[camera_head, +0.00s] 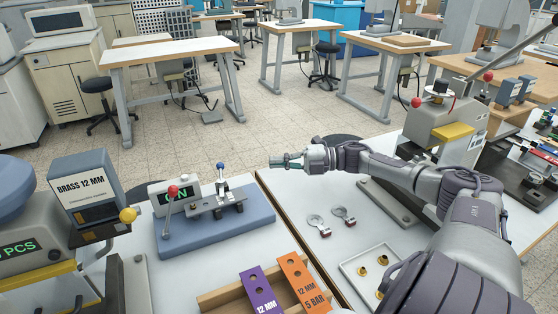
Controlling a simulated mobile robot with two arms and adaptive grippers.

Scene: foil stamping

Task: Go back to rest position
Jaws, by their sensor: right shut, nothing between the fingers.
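My right arm reaches in from the lower right. Its gripper (275,161) is shut and empty, held above the far edge of the work table (262,185) and pointing left. It touches none of the objects on the table. My left gripper does not show.
A blue-grey fixture (215,222) with a red-knobbed lever stands left of my gripper. A box marked BRASS 12 MM (82,190) is at the left. Purple (260,290) and orange (303,280) blocks sit in a wooden tray (222,297). A white tray (352,266) holds brass parts.

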